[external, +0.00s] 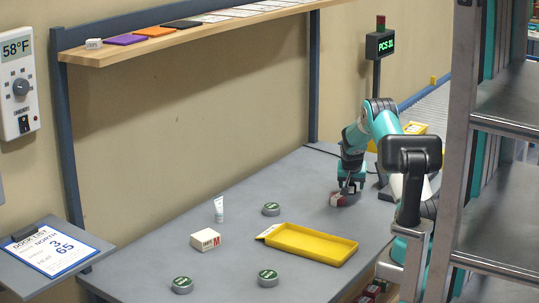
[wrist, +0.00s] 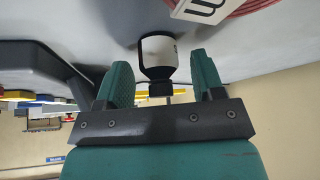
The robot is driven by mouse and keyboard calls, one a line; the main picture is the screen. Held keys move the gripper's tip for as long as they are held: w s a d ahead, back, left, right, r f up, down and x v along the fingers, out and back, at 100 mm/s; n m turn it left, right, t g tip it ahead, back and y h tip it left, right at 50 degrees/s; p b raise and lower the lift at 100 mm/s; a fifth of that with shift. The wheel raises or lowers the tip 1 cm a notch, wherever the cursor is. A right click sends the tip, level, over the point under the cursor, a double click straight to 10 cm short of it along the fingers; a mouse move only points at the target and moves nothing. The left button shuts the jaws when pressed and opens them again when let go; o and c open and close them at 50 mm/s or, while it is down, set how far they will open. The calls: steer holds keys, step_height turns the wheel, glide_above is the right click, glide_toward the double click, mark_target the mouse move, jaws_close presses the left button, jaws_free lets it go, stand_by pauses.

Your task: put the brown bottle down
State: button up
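In the wrist view, a small dark bottle with a wide white label (wrist: 158,58) and dark cap is ahead of my gripper (wrist: 163,80), in line with the gap between the two green fingers. Grey surface shows around it, and clear space shows between it and the right finger. The fingers are apart; I see neither pressing on it. The picture is upside down, with the table at the top. In the external view, my gripper (external: 350,188) is low over the far right of the grey table (external: 190,265).
A yellow tray (external: 300,255), a white box (external: 204,240), a white tube (external: 219,209) and several green-topped tins (external: 271,209) stand further left. A dark sign post (external: 376,85) rises behind the arm.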

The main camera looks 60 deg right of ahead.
steer(key=shift+a+r, duration=0.15)
steer(key=shift+r, duration=0.4)
steer(key=v, duration=1.1)
steer(key=w+a+r+n+t+y, duration=0.1)
steer(key=a+r+n+y, duration=0.3)
steer(key=a, duration=1.3)
steer(key=a+r+n+y, duration=0.1)
steer(key=a+r+n, duration=0.3)
steer(key=a, duration=1.3)
steer(key=s+a+r+n+y, duration=0.1)
steer(key=s+a+n+y, duration=0.2)
steer(key=s+a+n, duration=0.55)
steer(key=s+a+n+g+y, duration=0.1)
steer(key=s+a+n+g, duration=0.2)
steer(key=s+a, duration=1.1)
steer(key=shift+s+r+n+g+y, duration=0.2)
steer(key=shift+s+n+g+y, duration=0.15)
steer(key=shift+s, duration=0.75)
